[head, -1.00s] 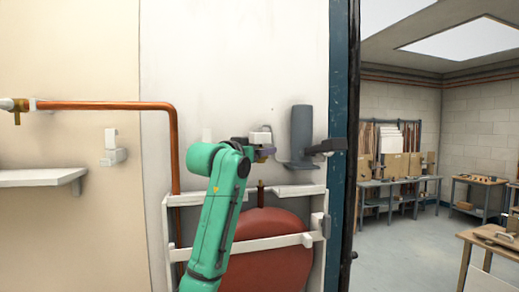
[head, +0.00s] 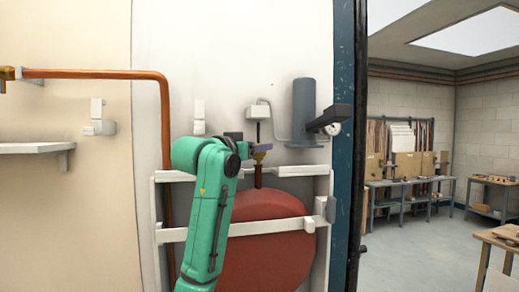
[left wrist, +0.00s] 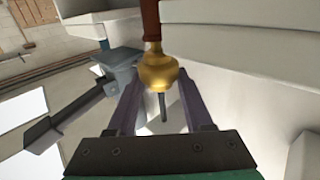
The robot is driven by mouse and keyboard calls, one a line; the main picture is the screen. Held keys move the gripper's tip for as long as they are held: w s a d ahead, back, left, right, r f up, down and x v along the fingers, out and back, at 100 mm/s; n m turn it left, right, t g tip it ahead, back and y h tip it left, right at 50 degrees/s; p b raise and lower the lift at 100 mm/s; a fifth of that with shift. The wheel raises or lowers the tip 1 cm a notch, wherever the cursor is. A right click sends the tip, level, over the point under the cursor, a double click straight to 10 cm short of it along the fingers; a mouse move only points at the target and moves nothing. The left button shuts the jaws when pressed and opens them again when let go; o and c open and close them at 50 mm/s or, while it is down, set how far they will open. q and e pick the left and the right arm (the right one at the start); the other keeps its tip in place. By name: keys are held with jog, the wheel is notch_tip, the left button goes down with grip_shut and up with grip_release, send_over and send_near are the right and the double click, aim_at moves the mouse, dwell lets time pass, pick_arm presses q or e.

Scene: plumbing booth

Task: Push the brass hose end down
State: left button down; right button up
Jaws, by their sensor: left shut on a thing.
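The brass hose end (left wrist: 158,72) hangs on a brown hose (left wrist: 150,20) in the left wrist view, with a thin dark stem at its tip. It sits between the two purple fingers of my left gripper (left wrist: 160,95), which is shut on it. In the head view my left gripper (head: 262,148) is at the top of the brown hose (head: 258,177), above the red tank (head: 262,265). There the gripper mostly hides the brass end. My right gripper is not in view.
A grey cylinder (head: 304,110) and a dark bar (head: 330,118) with a round gauge stand right of the gripper. A white frame (head: 170,235) surrounds the tank. A copper pipe (head: 110,74) runs left. The room at right is open.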

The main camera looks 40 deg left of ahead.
pick_arm(q)
jog(key=shift+w+f, duration=0.2)
jog(key=shift+f, duration=0.2)
jog(key=c, duration=0.5)
grip_release()
jog(key=shift+c, duration=0.2)
jog(key=shift+o, duration=1.3)
jog(key=shift+w, duration=0.1)
jog(key=shift+w+f, duration=0.1)
jog(key=shift+w, duration=0.05)
jog(key=s+d+b, duration=0.2)
jog(key=s+b, duration=0.3)
jog(key=s, duration=0.9)
jog(key=shift+d+b, duration=0.2)
jog(key=shift+b, duration=0.1)
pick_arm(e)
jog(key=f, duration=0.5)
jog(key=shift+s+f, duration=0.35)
